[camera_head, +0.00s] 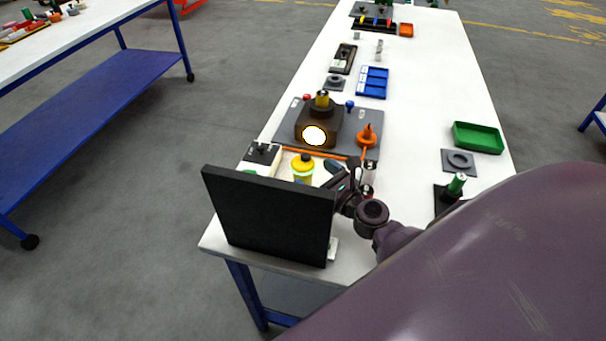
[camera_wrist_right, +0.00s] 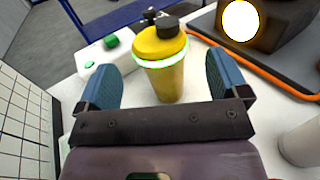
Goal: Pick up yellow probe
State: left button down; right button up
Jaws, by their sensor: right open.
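The yellow probe (camera_wrist_right: 168,75) stands upright on the white table, with a yellow cap, a pale green ring and a dark tip on top. In the right wrist view it is between the two blue fingers of my right gripper (camera_wrist_right: 163,84), with gaps on both sides. The probe also shows in the head view (camera_head: 302,168) behind the black panel. My right gripper (camera_head: 338,175) is open and empty, just right of the probe in the head view, partly hidden by its wrist. My left gripper is not in view.
A black upright panel (camera_head: 268,215) stands at the table's near edge. A grey plate (camera_head: 362,132) with a dark block and a glowing disc lies behind the probe. An orange cable (camera_wrist_right: 262,75) runs along its edge. A white block (camera_wrist_right: 108,55) with green buttons is left of the probe.

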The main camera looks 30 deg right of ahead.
aim_at(302, 165)
jog(key=w, duration=0.5)
jog(key=shift+w+a, duration=0.1)
jog(key=shift+a, duration=0.3)
jog(key=c, duration=1.1)
jog(key=shift+r+p, duration=0.1)
jog(key=shift+p, duration=0.25)
jog(key=shift+c, duration=0.2)
